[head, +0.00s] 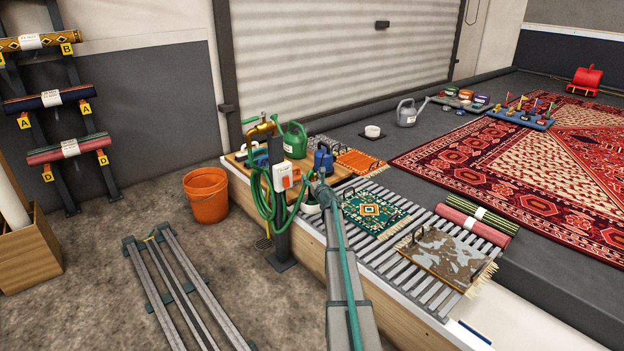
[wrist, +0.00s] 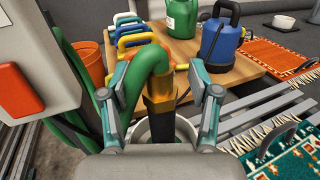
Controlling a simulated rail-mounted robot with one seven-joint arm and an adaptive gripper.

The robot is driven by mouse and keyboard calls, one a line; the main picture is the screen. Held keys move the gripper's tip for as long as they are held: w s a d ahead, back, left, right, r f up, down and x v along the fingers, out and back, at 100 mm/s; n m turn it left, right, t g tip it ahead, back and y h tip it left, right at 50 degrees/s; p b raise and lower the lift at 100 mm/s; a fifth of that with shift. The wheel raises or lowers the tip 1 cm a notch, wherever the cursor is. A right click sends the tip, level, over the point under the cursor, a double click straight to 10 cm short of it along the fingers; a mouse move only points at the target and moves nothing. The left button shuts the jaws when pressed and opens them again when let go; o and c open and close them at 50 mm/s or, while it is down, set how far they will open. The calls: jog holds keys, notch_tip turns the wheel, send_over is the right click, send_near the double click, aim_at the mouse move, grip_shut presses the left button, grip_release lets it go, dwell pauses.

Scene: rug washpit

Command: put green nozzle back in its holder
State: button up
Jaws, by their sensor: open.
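The nozzle (wrist: 158,98), with a dark body and orange-yellow collar, stands roughly upright in the wrist view. A green hose (wrist: 150,62) bends over into its top. Its lower end is inside or just above a white ring-shaped holder (wrist: 182,130); my gripper's body hides part of this, so I cannot tell how deep it sits. My gripper (wrist: 160,96) is open, with one finger on each side of the nozzle and gaps visible. In the head view, my gripper (head: 320,188) is beside the tap post, and my arm mostly hides the nozzle.
The post carries a white box (head: 282,177) and coiled green hose (head: 262,200). A blue pump (wrist: 220,40) and green watering can (wrist: 182,18) stand close behind on a wooden board. Small rugs lie on slats (head: 405,262) to the right. An orange bucket (head: 206,194) stands left.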

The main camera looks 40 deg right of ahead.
jog(key=shift+r, duration=0.2)
jog(key=p+v, duration=0.2)
jog(key=v, duration=1)
jog(key=shift+f, duration=0.1)
